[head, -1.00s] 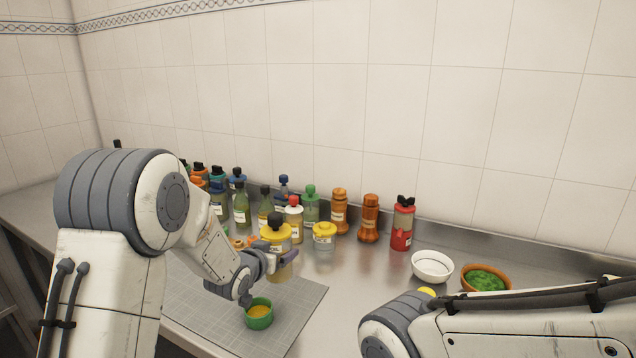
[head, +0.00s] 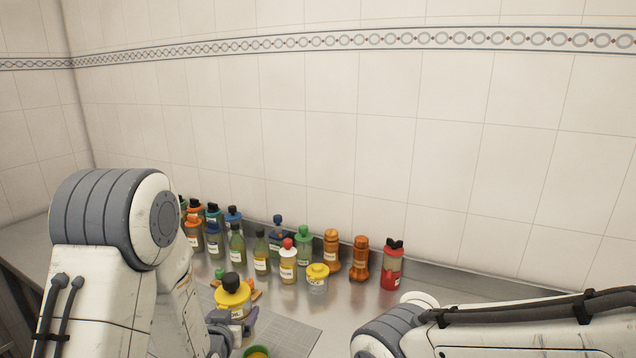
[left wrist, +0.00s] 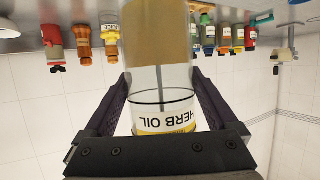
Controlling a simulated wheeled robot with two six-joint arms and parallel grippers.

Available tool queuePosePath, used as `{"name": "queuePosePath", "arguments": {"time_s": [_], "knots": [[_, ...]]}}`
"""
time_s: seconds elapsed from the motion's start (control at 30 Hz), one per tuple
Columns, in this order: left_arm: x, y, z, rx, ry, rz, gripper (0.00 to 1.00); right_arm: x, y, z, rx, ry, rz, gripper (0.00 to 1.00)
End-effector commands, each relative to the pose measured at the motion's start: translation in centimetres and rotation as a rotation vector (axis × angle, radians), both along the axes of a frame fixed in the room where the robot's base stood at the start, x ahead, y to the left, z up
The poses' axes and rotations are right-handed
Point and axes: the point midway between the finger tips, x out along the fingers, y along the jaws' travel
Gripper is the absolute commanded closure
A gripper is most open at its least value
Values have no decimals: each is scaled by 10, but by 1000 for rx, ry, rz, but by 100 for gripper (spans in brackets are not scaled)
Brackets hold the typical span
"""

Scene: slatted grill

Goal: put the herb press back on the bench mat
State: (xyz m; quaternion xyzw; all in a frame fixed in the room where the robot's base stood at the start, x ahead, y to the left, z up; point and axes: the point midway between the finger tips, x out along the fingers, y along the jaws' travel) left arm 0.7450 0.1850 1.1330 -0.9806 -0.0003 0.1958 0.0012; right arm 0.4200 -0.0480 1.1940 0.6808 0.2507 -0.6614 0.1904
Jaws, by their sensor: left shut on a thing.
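My left gripper (head: 240,318) is shut on the herb press, a clear jar with a yellow lid and black knob (head: 233,298). In the left wrist view, the herb press (left wrist: 160,75) sits between both fingers, its "HERB OIL" label upside down in that picture. The grey gridded bench mat (head: 292,335) lies under and around this gripper, cut off by the lower picture edge. The jar's base is hidden by the gripper, so I cannot tell whether it touches the mat. My right gripper is out of view; only its arm shows.
A green bowl (head: 258,352) with yellow contents is close by the left gripper. An orange item (head: 256,294) lies behind the herb press. A yellow-lidded jar (head: 318,278), a red bottle (head: 392,266) and several other bottles line the wall. A white bowl (head: 420,299) is partly hidden at right.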

Motion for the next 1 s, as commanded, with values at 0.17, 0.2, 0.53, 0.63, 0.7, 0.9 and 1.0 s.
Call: {"name": "queuePosePath", "arguments": {"time_s": [0.17,0.2,0.53,0.63,0.7,0.9,1.0], "knots": [[1,0,9,0,-6,-1,100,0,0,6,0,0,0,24],[1,0,13,0,-6,-1,100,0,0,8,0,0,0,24],[1,0,45,0,-6,-1,100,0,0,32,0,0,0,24],[1,0,52,0,-5,-1,100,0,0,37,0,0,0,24],[1,0,53,0,-5,-1,100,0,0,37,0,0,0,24],[1,0,52,0,-4,-1,100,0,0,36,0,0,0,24],[1,0,50,0,-4,-1,100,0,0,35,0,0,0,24]]}}
